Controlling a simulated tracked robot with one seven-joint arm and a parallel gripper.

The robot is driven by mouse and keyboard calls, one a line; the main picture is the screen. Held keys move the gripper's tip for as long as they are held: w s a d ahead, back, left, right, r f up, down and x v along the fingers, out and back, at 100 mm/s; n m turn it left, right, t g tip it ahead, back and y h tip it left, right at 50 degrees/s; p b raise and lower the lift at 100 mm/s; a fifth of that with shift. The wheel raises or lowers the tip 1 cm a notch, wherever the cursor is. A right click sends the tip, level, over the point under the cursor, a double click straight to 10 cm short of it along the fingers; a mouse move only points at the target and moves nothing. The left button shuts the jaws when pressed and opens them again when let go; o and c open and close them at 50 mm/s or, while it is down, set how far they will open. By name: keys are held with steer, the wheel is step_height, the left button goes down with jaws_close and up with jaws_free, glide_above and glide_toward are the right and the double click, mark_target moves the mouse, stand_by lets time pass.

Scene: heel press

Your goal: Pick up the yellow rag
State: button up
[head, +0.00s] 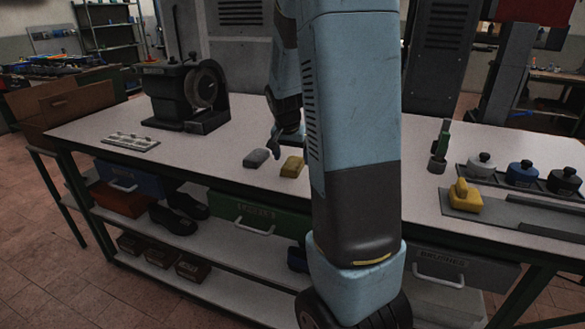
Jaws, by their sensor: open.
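The yellow rag (292,167) lies on the pale bench top, left of my large blue arm link. It looks like a small folded pad. A similar grey pad (256,158) lies just left of it. My gripper (280,146) is open and small in the view, just behind and above the two pads. It appears apart from the rag and empty. My arm link hides part of the gripper's right side and the bench right of the rag.
A dark grinder-like machine (186,95) stands at the back left, with a small light plate (131,141) before it. The bench's front left is clear.

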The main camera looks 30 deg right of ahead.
mark_target(293, 163)
steer(key=shift+x, duration=1.6)
steer(key=c, duration=1.2)
steer(key=shift+r, duration=0.3)
step_height(293, 163, up, 2)
steer(key=shift+w+r, duration=0.1)
steer(key=shift+r, duration=0.05)
steer(key=shift+c, duration=0.5)
steer(key=s+r, duration=0.1)
steer(key=r, duration=0.1)
steer(key=s+a+r, duration=0.1)
steer(key=s+r, duration=0.1)
steer(key=s+a+r, duration=0.1)
steer(key=r, duration=0.1)
steer(key=shift+s+r, duration=0.15)
steer(key=shift+s, duration=0.2)
steer(key=shift+s+a+r, duration=0.6)
steer(key=shift+s+r, duration=0.05)
steer(key=shift+s, duration=0.75)
steer(key=shift+s+a+r, duration=0.55)
steer(key=shift+s+r, duration=0.1)
steer(key=shift+s, duration=0.7)
steer(key=shift+s+a+r, duration=0.6)
steer(key=shift+s+r, duration=0.05)
steer(key=shift+s, duration=0.75)
